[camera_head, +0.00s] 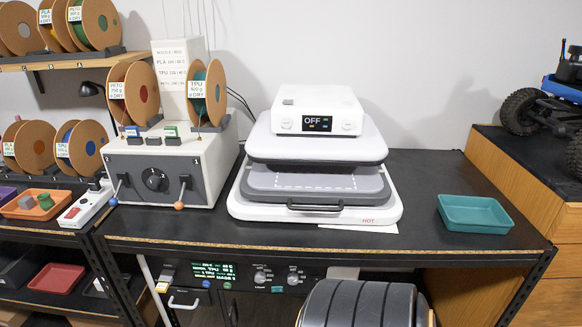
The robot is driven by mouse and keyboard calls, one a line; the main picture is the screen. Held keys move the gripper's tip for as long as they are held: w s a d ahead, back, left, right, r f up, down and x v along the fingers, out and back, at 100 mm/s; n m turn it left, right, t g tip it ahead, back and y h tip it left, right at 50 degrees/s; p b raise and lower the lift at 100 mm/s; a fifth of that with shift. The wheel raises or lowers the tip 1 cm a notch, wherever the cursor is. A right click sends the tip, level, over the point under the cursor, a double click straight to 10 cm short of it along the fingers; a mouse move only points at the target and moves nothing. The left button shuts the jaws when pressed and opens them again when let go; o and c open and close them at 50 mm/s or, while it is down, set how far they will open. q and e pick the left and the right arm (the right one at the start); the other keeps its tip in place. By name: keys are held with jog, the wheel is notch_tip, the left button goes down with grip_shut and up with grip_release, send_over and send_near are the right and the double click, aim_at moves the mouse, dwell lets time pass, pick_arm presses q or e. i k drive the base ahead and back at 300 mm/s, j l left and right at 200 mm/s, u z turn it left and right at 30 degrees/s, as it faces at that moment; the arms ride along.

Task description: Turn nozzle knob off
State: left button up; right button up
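No label that I can read marks a nozzle knob. A control panel (240,274) under the table's front edge has a lit text display (212,271) and two light-coloured knobs, a left knob (262,275) and a right knob (296,275). Their settings are too small to read. A white and grey box (200,160) on the table at left has a round black dial (155,180) on its front, with a lever on each side, one blue-tipped (113,201) and one orange-tipped (179,206). Neither of my grippers is in view.
A white heat press (316,140) showing OFF stands mid-table. A teal tray (474,215) is at right. Filament spools (134,93) are at left. A dark rounded ribbed thing (360,305) is low in front. The tabletop (430,175) is bare around the tray.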

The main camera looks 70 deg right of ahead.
aim_at(259, 276)
jog(key=z, duration=1.8)
